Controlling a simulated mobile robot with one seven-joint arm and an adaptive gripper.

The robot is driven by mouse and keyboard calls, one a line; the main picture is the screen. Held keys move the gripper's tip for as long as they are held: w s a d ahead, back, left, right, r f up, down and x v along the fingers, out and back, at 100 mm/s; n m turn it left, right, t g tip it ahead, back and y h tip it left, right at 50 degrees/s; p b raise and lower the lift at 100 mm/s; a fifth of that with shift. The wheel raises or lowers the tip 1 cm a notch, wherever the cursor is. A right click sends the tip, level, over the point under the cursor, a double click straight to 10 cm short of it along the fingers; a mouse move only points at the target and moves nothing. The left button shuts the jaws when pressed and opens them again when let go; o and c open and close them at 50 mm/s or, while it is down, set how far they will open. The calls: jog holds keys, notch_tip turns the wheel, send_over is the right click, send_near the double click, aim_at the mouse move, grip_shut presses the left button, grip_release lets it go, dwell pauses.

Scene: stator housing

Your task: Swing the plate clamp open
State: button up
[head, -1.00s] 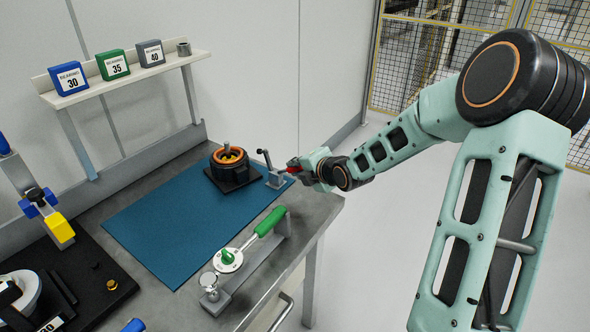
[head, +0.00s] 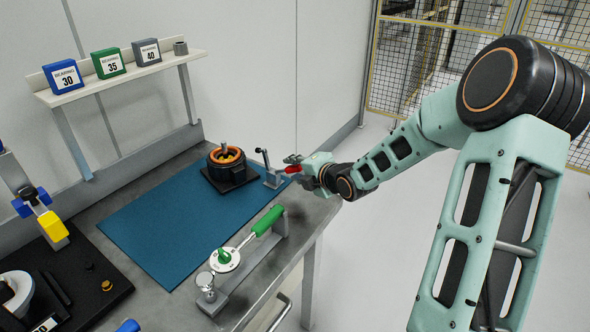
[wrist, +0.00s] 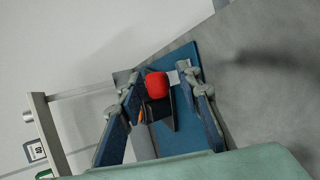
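The plate clamp (head: 271,178) stands at the far right corner of the blue mat, with a grey base, an upright dark-tipped arm and a red handle (head: 292,169) pointing right. The stator housing (head: 226,157), dark with an orange ring, sits on a black plate just left of it. My gripper (head: 296,163) is at the handle's end. In the wrist view the red handle (wrist: 157,85) shows between the two open fingers (wrist: 163,80), with gaps visible on both sides. The handle hides part of the clamp and housing there.
A green-handled lever tool (head: 262,228) stands at the table's front edge. A shelf (head: 120,80) at the back holds blue, green and grey bearing boxes. A black fixture base (head: 95,285) is at the left. The middle of the blue mat (head: 165,235) is clear.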

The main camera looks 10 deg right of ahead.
jog(key=v, duration=1.2)
jog(key=shift+a, duration=0.1)
dwell(0.5)
